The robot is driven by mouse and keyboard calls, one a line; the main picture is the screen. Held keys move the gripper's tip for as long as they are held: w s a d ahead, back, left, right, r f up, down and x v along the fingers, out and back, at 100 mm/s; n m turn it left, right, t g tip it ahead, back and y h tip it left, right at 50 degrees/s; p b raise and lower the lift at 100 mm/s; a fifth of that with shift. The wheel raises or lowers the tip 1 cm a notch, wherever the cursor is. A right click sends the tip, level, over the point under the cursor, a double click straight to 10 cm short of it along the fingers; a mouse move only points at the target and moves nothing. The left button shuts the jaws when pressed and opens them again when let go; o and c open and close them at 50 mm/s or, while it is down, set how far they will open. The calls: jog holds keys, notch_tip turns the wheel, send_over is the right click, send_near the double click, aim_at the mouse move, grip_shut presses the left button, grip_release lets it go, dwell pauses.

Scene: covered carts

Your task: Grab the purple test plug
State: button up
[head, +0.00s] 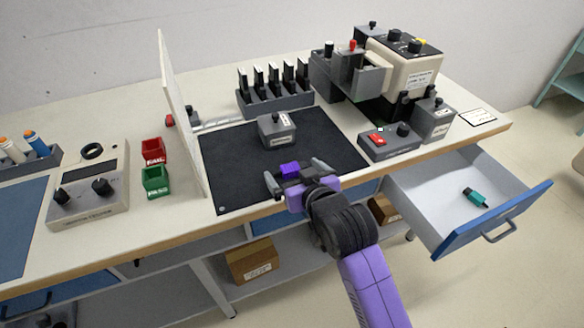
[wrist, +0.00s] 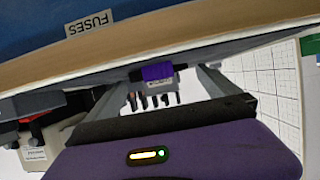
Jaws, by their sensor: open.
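The purple test plug (head: 289,168) lies near the front edge of the black mat (head: 235,165). It also shows in the wrist view (wrist: 156,72), with dark ends, lying crosswise between the fingers. My gripper (head: 295,172) is open at the mat's front edge, with one grey finger on each side of the plug. In the wrist view, my gripper (wrist: 162,76) has a finger to the left and one to the right of the plug. I cannot tell whether either finger touches it. My gripper's purple body hides some of the mat behind it.
A grey block (head: 277,130) stands on the mat beyond the plug. A white upright panel (head: 180,110) borders the mat's left side. A grey box with a red switch (head: 390,141) stands right. An open drawer (head: 430,204) holds a teal plug (head: 474,196).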

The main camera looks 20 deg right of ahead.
jog(key=shift+w+f, duration=0.3)
jog(key=shift+w, duration=0.3)
jog(key=c, duration=1.3)
jog(key=shift+r, duration=0.15)
